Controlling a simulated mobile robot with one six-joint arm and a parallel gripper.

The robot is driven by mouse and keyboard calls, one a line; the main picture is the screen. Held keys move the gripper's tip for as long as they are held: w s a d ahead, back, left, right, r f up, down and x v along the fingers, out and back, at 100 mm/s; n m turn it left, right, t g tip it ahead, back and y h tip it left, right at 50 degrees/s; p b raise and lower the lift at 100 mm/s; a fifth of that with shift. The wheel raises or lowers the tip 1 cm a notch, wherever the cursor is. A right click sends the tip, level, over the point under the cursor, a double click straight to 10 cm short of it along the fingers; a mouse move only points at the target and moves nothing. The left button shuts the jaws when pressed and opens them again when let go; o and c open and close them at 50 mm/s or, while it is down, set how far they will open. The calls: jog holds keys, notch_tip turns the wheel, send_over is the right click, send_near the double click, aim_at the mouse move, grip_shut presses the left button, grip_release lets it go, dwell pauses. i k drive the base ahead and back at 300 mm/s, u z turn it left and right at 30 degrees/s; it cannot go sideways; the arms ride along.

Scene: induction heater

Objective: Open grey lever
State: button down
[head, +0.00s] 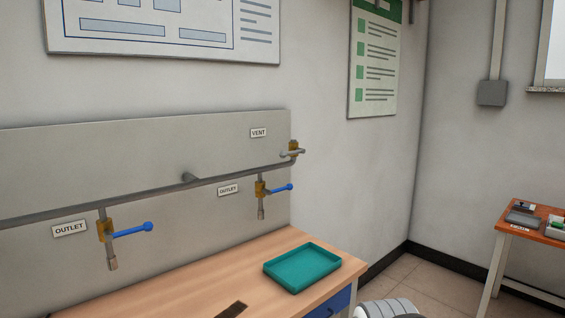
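The grey lever (297,152) is at the right end of the wall pipe, under the VENT label (258,132). It is small and looks roughly horizontal. It sits on a brass valve body (293,145). Two other brass valves have blue levers, one at the left (133,230) and one in the middle (279,189), each near an OUTLET label. The blue levers stick out to the right over downward spouts.
A wooden workbench (190,287) stands below the pipe, with a teal tray (302,267) at its right end and a dark slot or plate (232,310) in front. An orange-topped table (520,226) with small items stands at the far right. Tiled floor (420,285) lies between.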

aim_at(282, 154)
jog(key=u, duration=0.1)
jog(key=i, duration=0.95)
jog(key=z, duration=0.1)
